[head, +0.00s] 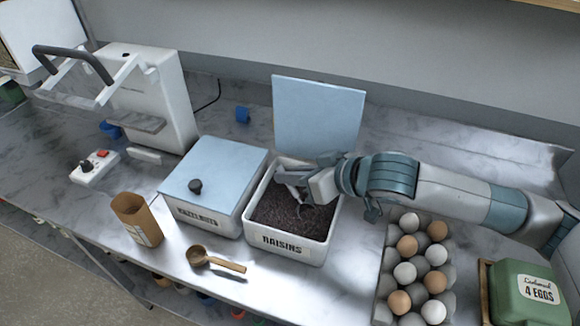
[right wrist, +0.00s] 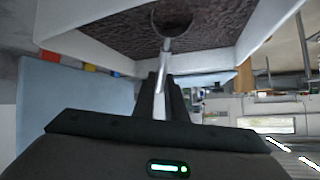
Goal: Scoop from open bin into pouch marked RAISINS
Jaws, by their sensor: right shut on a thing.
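The open bin marked RAISINS (head: 291,254) stands at the middle of the counter, its lid (head: 318,115) raised behind it. Dark raisins (head: 275,215) fill much of it. My right gripper (head: 296,188) is over the bin, shut on the handle of a metal scoop (right wrist: 166,60). In the right wrist view the scoop's round end meets the dark raisins (right wrist: 115,25); how full it is I cannot tell. An open brown kraft pouch (head: 135,215) stands upright at the left front; its label is too small to read. My left gripper is not in view.
A closed bin with a blue lid (head: 212,170) stands left of the raisins. A wooden scoop (head: 215,261) lies in front of it. An egg tray (head: 385,290) and a green egg box (head: 510,297) are at right. A white sealer-like machine (head: 160,90) stands back left.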

